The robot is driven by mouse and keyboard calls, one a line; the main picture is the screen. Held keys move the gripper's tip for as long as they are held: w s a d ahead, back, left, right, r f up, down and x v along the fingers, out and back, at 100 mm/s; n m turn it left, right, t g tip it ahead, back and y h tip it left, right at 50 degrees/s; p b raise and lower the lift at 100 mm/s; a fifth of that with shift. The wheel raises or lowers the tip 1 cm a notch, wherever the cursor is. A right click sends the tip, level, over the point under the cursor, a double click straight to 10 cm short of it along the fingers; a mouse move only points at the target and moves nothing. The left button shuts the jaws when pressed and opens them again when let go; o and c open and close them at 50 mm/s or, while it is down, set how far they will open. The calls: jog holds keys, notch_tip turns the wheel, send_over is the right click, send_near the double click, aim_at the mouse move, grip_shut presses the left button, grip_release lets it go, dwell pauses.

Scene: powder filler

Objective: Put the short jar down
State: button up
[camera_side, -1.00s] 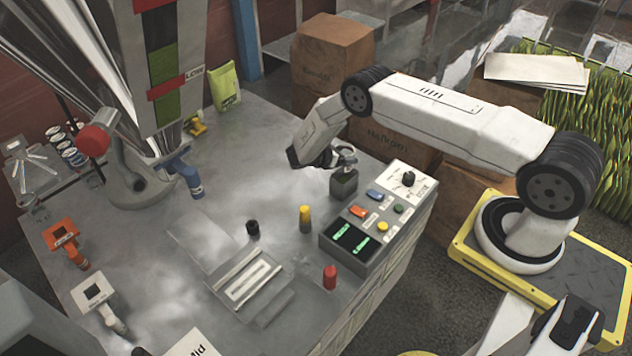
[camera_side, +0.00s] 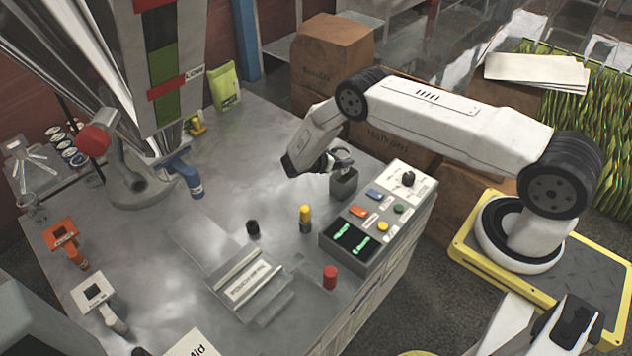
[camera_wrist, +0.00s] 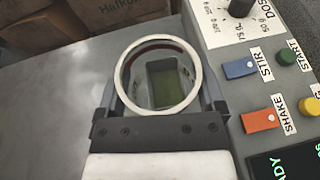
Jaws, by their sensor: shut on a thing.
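My gripper (camera_wrist: 158,105) is shut on the short jar, a round open jar with a pale rim (camera_wrist: 122,75). In the side view my gripper (camera_side: 338,160) is above the bench, left of the control panel, and the jar shows only as a small ring. Below it stands a square grey open-topped holder (camera_side: 343,187). In the wrist view the holder's square opening, greenish inside, shows through the mouth of the jar. I cannot tell whether the jar's bottom touches the holder or is above it.
The control panel (camera_side: 380,220) with knob and buttons is close on the right. A yellow-topped piece (camera_side: 305,219), a black piece (camera_side: 253,228), a red piece (camera_side: 330,277) and a flat plate with a slot (camera_side: 250,280) are nearer. The metal bench (camera_side: 255,160) is clear to the left.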

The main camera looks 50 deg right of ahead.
jog(key=a+r+n+t, duration=0.2)
jog(key=a+n+t, duration=0.35)
jog(key=a, duration=0.75)
jog(key=s+a+r+n+t+y, duration=0.2)
jog(key=s+a+n+t+y, duration=0.35)
jog(key=s+a, duration=0.4)
jog(key=s+a+r+n+t+y, duration=0.1)
jog(key=s+a+n+t+y, duration=0.4)
jog(key=a, duration=0.8)
jog(key=n, duration=0.1)
send_over(248, 279)
jog(key=shift+g, duration=0.4)
jog(key=shift+s+d+f, duration=0.1)
jog(key=shift+s+f, duration=0.05)
jog(key=shift+f, duration=2.2)
jog(key=shift+s+f, duration=0.1)
jog(key=shift+f, duration=2.2)
jog(key=shift+w+f, duration=0.2)
jog(key=shift+f, duration=1.5)
